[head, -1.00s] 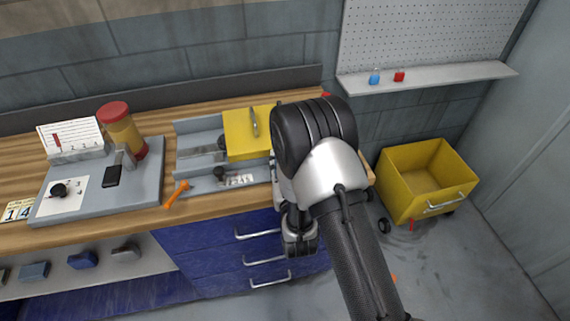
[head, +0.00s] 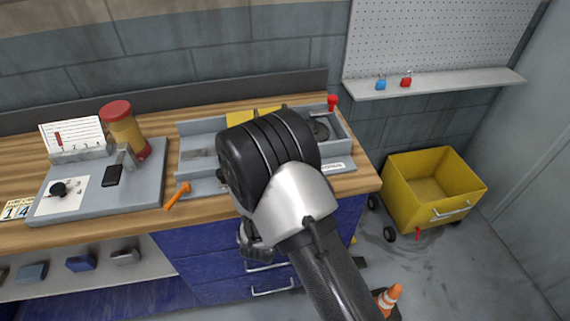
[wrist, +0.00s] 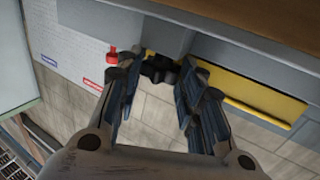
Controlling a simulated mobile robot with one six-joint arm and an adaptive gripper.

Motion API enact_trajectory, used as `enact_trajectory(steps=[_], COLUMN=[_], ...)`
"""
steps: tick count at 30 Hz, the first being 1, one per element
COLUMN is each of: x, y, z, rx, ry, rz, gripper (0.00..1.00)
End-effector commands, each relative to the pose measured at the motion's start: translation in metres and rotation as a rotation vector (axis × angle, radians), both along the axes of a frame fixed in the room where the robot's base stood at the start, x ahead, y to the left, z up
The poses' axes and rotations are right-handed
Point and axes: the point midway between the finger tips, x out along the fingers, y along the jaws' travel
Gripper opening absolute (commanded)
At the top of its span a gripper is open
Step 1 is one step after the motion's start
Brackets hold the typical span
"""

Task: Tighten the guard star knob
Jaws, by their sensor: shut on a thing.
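The guard star knob (wrist: 160,68) is a dark lobed knob in the wrist view. It sits at the edge of a grey housing, near a yellow panel that looks like the guard (wrist: 255,103). My gripper (wrist: 160,78) has one finger on each side of the knob and is shut on it. In the head view my arm covers the knob and the gripper's fingers. A strip of the yellow guard (head: 243,118) shows above my arm there, on the grey runout table (head: 195,142).
A red knob (head: 332,102) stands at the runout table's back right; an orange handle (head: 177,195) lies at its front left. A grey board (head: 150,190) with a red-lidded jar (head: 124,128) is farther left. A yellow cart (head: 435,190) stands right on the floor.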

Motion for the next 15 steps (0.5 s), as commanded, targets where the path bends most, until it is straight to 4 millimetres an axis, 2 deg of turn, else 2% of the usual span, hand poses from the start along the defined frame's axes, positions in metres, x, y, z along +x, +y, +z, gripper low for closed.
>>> enact_trajectory(steps=[3,4,12,15], x=[0.0007,0.0006,0.0004,0.0003], y=[0.0003,0.0002,0.0,0.0], z=[0.0011,0.0011,0.0007,0.0005], rx=[0.0,0.0,0.0,0.0], ry=[-0.002,-0.003,-0.002,-0.001], rz=[0.001,0.001,0.001,0.001], gripper=[0.11,0.36,0.54,0.55])
